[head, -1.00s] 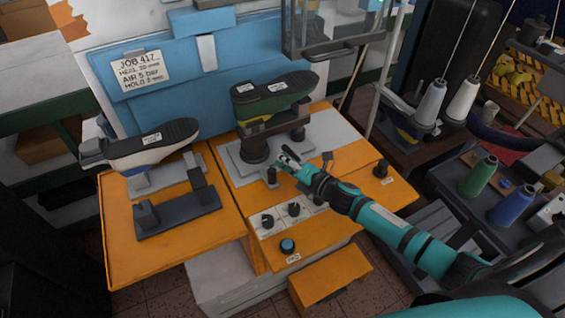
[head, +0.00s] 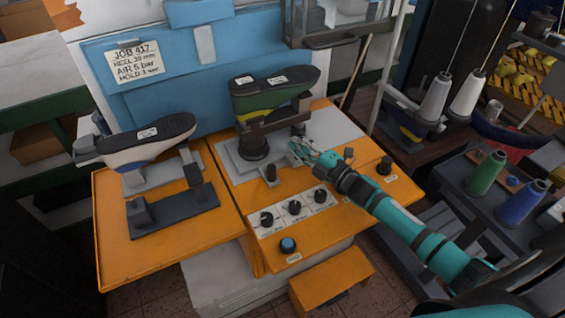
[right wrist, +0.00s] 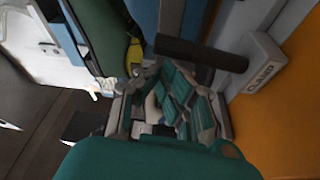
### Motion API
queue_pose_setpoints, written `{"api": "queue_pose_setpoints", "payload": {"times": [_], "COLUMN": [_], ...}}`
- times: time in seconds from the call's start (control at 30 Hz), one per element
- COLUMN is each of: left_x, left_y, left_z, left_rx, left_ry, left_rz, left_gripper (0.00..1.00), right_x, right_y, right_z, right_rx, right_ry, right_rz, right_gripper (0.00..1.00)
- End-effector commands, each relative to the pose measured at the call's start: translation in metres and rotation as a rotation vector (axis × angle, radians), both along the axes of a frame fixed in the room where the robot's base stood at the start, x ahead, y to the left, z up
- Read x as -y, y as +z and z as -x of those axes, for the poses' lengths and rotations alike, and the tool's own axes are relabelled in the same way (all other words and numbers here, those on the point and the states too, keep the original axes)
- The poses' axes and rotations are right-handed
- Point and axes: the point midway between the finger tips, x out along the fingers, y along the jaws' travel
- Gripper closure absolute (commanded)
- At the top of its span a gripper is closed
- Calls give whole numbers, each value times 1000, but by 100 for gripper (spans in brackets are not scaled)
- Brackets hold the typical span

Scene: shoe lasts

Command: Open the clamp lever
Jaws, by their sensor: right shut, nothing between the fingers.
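The clamp lever is a dark round bar (right wrist: 200,53) in the right wrist view, running sideways from a grey block (right wrist: 262,68) labelled CLAMP. In the head view the lever is hard to make out behind my right gripper. My right gripper (head: 294,150) is over the orange bench, just right of the shoe last stand. It is shut and empty. In the right wrist view its fingers (right wrist: 168,98) lie just below the bar in the picture; I cannot tell if they touch it. My left gripper is not in view.
A dark shoe on a last (head: 275,90) stands behind my gripper; another shoe (head: 140,147) is at left. Thread cones (head: 432,100) stand at right.

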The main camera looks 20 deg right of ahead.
Motion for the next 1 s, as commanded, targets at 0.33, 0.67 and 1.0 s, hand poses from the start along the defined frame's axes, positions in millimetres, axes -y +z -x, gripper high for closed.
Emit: {"api": "queue_pose_setpoints", "payload": {"times": [0.33, 0.67, 1.0], "left_x": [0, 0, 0], "left_y": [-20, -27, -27], "left_z": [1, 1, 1], "left_rx": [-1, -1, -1], "left_ry": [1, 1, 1], "left_rz": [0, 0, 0], "left_gripper": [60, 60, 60], "right_x": [21, 30, 31], "right_y": [-2, -1, 0], "right_z": [-2, -2, -3], "right_rx": [-21, -30, -32], "right_ry": [-2, -1, -1], "right_rz": [-261, -382, -402], "right_gripper": [100, 100, 100]}}
